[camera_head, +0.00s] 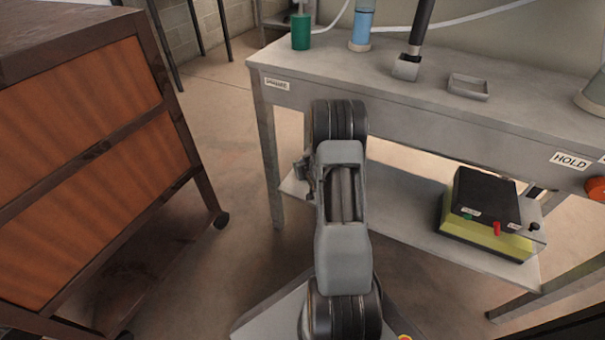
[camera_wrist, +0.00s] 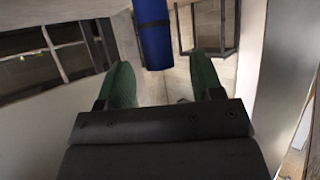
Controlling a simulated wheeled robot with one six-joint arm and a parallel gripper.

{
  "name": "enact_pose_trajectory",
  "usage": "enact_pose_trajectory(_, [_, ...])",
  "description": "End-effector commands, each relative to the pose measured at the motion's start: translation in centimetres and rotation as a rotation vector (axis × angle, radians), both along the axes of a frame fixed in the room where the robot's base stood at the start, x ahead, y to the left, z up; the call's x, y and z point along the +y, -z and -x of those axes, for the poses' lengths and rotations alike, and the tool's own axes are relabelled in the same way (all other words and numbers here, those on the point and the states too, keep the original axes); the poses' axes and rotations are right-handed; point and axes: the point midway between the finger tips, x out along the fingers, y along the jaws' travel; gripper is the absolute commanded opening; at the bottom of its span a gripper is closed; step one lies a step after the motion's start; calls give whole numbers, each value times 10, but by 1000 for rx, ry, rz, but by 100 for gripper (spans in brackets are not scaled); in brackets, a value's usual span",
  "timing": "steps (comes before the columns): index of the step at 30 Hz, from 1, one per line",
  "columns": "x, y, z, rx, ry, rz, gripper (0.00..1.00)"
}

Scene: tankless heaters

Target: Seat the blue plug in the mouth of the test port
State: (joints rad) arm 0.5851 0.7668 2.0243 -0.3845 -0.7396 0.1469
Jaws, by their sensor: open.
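My gripper (camera_wrist: 160,60) shows in the wrist view with its two green fingers spread apart. A deep blue cylinder (camera_wrist: 152,36), which looks like the blue plug, enters from the top edge. In the head view my arm rises in front of the bench and I cannot make out my gripper. I cannot identify the test port for certain in either view.
The grey bench (camera_head: 345,83) bears a green cylinder (camera_head: 301,32), a pale blue cylinder (camera_head: 361,30), a grey foot with a black post (camera_head: 407,68) and a small tray (camera_head: 468,88). A black and yellow box (camera_head: 486,212) sits on its lower shelf. A brown cabinet (camera_head: 85,90) stands left.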

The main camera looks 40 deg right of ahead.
Motion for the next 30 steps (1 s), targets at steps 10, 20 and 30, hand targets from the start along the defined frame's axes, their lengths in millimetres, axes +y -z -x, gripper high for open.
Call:
enact_pose_trajectory(10, [-6, 11, -19, 0, 0, -1, 60])
enact_pose_trajectory(20, [-6, 11, -19, 0, 0, -1, 44])
enact_pose_trajectory(30, [-6, 11, -19, 0, 0, 0, 11])
